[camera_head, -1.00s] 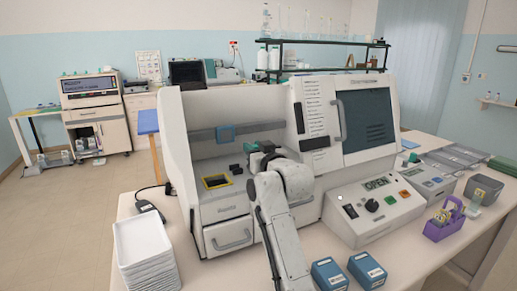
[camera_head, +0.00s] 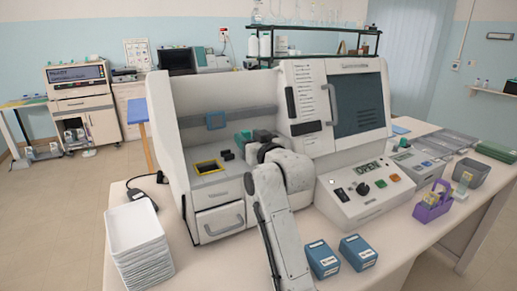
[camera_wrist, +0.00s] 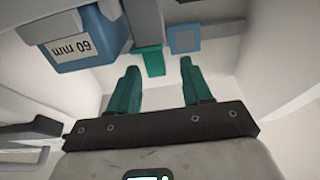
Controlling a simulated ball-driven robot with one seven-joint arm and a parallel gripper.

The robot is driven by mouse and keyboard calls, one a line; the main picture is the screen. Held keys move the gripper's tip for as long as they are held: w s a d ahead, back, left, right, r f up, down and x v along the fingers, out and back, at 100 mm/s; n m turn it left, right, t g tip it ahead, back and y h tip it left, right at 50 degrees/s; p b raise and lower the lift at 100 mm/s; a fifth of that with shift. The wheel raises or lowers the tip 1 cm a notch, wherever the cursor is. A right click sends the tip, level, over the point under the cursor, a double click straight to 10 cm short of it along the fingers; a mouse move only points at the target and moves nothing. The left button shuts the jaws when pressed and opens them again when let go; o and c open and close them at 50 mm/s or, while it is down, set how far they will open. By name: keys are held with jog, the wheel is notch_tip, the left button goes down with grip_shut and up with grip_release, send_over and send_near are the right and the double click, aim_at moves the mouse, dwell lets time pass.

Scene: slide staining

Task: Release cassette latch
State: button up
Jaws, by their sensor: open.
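My gripper (camera_wrist: 160,74) has two teal fingers, open and spread apart with nothing between them. A small teal-green tab (camera_wrist: 150,60) lies just beyond the fingertips in the wrist view; I cannot tell whether they touch it. It may be the latch. A blue box with a white "60 mm" label (camera_wrist: 78,42), perhaps the cassette, is left of the tab. A blue square frame (camera_wrist: 185,38) is to its right, and shows on the bay's back rail in the head view (camera_head: 216,121). My gripper (camera_head: 246,138) is inside the open bay of the white machine (camera_head: 165,125); my arm hides part of it.
The control panel (camera_head: 366,190) display reads OPEN. White trays (camera_head: 133,228), two blue boxes (camera_head: 322,259) and a purple rack (camera_head: 432,208) stand on the bench.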

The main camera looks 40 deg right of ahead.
jog(key=b+v, duration=0.1)
jog(key=v, duration=0.6)
jog(key=shift+s+a+r, duration=0.1)
jog(key=shift+r, duration=0.05)
dwell(0.3)
